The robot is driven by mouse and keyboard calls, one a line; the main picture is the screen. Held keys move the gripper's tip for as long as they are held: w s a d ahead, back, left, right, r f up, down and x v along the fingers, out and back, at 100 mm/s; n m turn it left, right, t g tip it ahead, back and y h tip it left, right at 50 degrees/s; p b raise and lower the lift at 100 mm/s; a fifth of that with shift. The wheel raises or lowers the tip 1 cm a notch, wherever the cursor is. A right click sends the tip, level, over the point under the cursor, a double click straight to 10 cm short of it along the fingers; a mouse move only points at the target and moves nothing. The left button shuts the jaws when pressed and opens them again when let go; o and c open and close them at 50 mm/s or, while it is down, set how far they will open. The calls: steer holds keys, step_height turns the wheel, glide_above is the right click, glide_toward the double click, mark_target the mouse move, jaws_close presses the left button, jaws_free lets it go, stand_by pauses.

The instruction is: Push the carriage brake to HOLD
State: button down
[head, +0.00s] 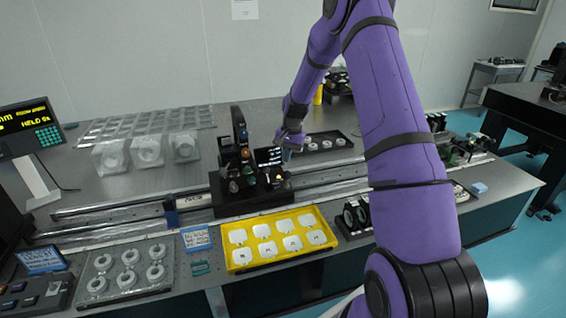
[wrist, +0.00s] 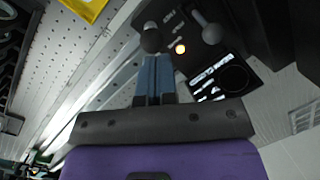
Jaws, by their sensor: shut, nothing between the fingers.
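The carriage (head: 240,197) is a black block on the long rail, with upright optics mounts on it. In the wrist view, the blue fingers of my gripper (wrist: 154,62) are shut and empty. A dark ball knob (wrist: 152,38) shows right at the fingertips; I cannot tell if they touch. The panel's small lettering is unreadable, so I cannot tell the brake's setting.
A yellow tray (head: 232,268) of white pieces lies in front of the carriage. A dark tray (head: 345,152) lies behind the rail to the right. Clear holders (head: 146,151) stand at the back left, and a readout (head: 27,117) at the far left.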

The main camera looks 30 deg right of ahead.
steer(key=w+d+r, duration=0.2)
steer(key=w+r, duration=0.1)
steer(key=r, duration=0.5)
steer(key=shift+r, duration=0.15)
steer(key=s+a+r+n+t+h, duration=0.1)
steer(key=s+a+r+n, duration=0.1)
steer(key=s+a+r, duration=0.7)
steer(key=s+a+r+n+t+h, duration=0.1)
steer(key=s+a+r+n, duration=0.25)
steer(key=s+r, duration=0.6)
steer(key=s+a+r+n+t, duration=0.1)
steer(key=s+a, duration=0.3)
steer(key=s, duration=0.7)
steer(key=s+a+r+n+t, duration=0.2)
steer(key=s+a+r+n, duration=0.1)
steer(key=s, duration=0.9)
steer(key=shift+a+r, duration=0.15)
steer(key=shift+a, duration=0.2)
